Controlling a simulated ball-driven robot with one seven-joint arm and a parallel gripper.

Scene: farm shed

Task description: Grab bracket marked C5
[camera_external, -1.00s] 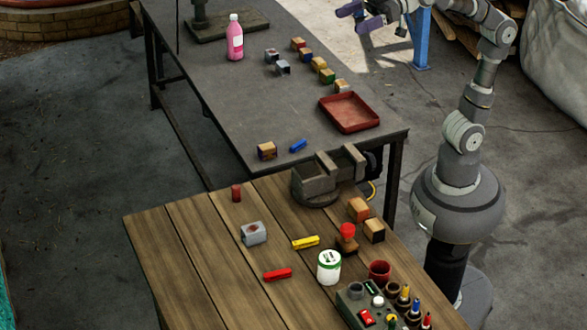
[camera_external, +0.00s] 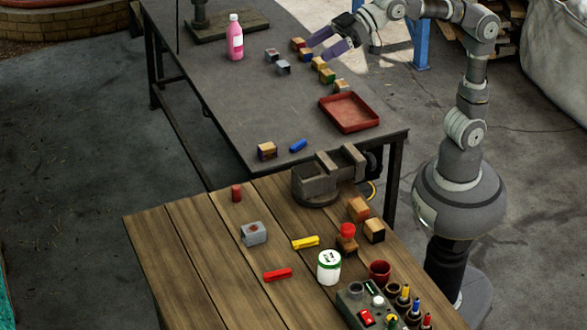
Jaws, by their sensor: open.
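My gripper (camera_external: 317,47) is open and empty, with its purple fingers spread above the far right side of the grey table. It points left toward a row of small coloured blocks. Two small grey metal pieces, one farther back (camera_external: 272,55) and one nearer (camera_external: 284,67), sit left of that row and look like brackets. My fingertips are right of them and apart from them. No C5 mark can be read on any piece, so I cannot tell which one is the bracket marked C5.
The coloured block row (camera_external: 318,63) lies under and beside my fingers. A pink bottle (camera_external: 235,40) stands at the back left, and a red tray (camera_external: 349,112) is at the right edge. The grey table's left middle is clear.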

